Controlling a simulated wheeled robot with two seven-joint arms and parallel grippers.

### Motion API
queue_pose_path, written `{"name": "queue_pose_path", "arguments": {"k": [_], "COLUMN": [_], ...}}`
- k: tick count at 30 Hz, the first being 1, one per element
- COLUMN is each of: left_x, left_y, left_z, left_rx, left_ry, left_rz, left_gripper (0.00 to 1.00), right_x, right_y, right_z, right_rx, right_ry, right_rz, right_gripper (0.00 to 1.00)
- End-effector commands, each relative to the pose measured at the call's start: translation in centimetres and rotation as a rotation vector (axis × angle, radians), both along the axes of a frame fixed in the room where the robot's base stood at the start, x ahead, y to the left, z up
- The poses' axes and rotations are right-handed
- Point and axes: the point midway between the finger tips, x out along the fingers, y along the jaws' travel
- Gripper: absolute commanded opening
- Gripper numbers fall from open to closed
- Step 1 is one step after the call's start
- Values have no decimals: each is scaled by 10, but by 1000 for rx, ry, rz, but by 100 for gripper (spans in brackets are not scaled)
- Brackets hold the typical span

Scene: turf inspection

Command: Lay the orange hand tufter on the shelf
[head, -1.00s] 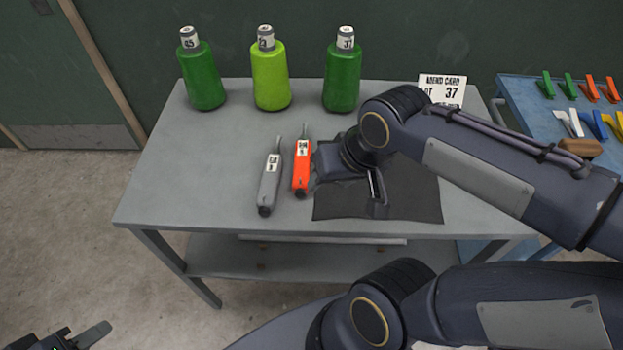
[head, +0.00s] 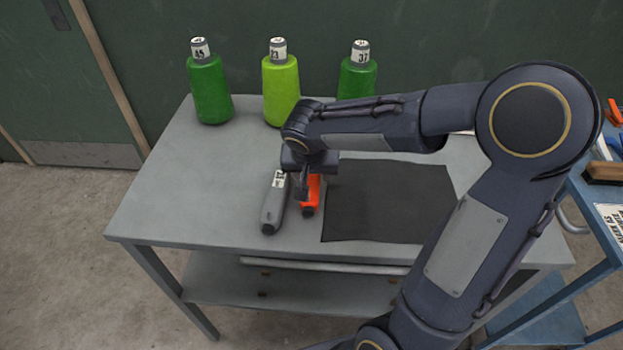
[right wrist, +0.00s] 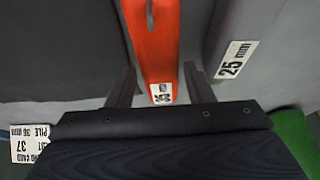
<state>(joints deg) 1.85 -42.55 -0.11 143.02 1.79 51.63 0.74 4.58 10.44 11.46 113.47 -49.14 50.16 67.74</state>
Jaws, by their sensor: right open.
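The orange hand tufter (head: 311,194) lies on the grey table, partly hidden under my right gripper (head: 303,190). In the right wrist view its orange body (right wrist: 153,45) and white label lie between the two spread fingers (right wrist: 158,85). The gripper is open, with a finger on each side; I cannot tell whether either touches. A grey hand tufter (head: 272,205) lies close on the left; its label reads 25 mm in the right wrist view (right wrist: 232,62). The shelf (head: 235,290) under the tabletop is partly in view. My left gripper is out of view.
A dark mat (head: 390,205) lies right of the tufters. Green cones (head: 208,90), (head: 281,88), (head: 357,80) stand along the back edge. A mend card (right wrist: 30,143) shows in the right wrist view. A blue cart (head: 590,215) stands at right. The table's left part is clear.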

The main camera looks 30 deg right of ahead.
Motion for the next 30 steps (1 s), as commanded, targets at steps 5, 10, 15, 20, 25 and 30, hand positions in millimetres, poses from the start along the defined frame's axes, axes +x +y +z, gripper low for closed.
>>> {"name": "queue_pose_path", "arguments": {"k": [5, 10, 15, 20, 25, 30], "left_x": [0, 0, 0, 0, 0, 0], "left_y": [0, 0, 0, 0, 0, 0], "left_z": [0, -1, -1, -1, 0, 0], "left_rx": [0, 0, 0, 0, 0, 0], "left_ry": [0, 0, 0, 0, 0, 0], "left_rz": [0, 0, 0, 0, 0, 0], "left_gripper": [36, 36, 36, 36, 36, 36], "right_x": [4, 4, 4, 4, 4, 4], "right_y": [-3, -3, -3, -2, -2, -2], "right_z": [-13, -13, -12, -12, -11, -9], "right_rx": [2, 1, 1, 1, 0, 0], "right_ry": [0, -1, -1, -1, -3, -3], "right_rz": [-1, 0, 0, 0, 1, 1], "right_gripper": [47, 47, 28, 7, 0, 0]}}
